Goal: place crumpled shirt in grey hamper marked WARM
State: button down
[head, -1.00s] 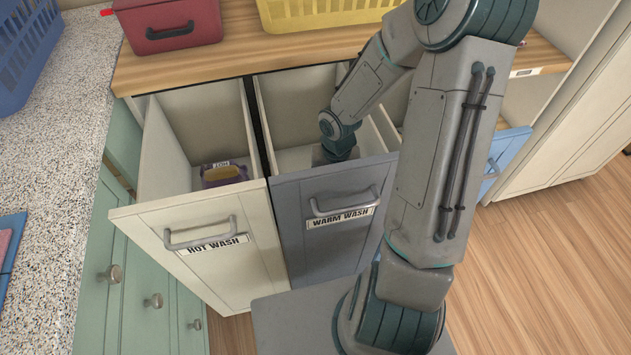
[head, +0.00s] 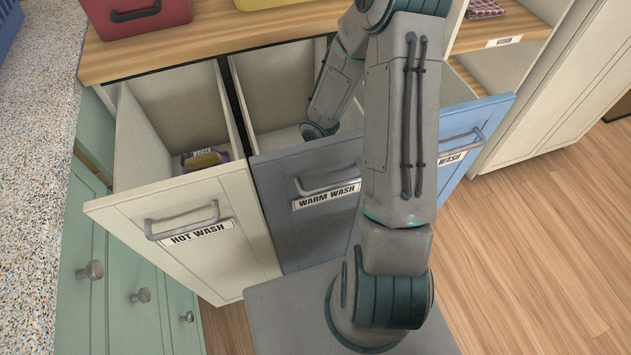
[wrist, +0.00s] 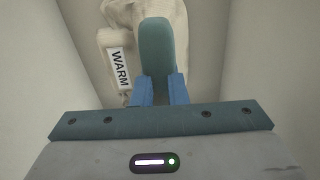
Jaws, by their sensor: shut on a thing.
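The grey hamper (head: 309,233) is a pulled-out bin with a handle and a WARM WASH label on its front. My arm reaches down into it; in the head view my gripper is hidden behind the grey front. In the wrist view my gripper (wrist: 158,60) points down between pale bin walls, its fingers close together. Cream crumpled cloth (wrist: 178,22), which looks like the shirt, shows around the fingertips, and my gripper is shut on it. A white WARM tag (wrist: 119,68) lies beside it. Whether the cloth touches the bin floor is unclear.
The cream HOT WASH bin (head: 240,262) stands open on the left, with a purple and tan item (head: 203,158) inside. A blue WASH bin (head: 458,127) is on the right. A red box (head: 150,14) stands on the wooden counter (head: 215,48) behind.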

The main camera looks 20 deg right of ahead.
jog(key=shift+f, duration=0.4)
jog(key=shift+r, duration=0.1)
jog(key=c, duration=1.4)
grip_release()
jog(key=shift+c, duration=0.2)
notch_tip(320, 180, up, 12)
jog(key=p, duration=0.6)
jog(key=shift+d, duration=0.25)
jog(key=shift+s, duration=0.1)
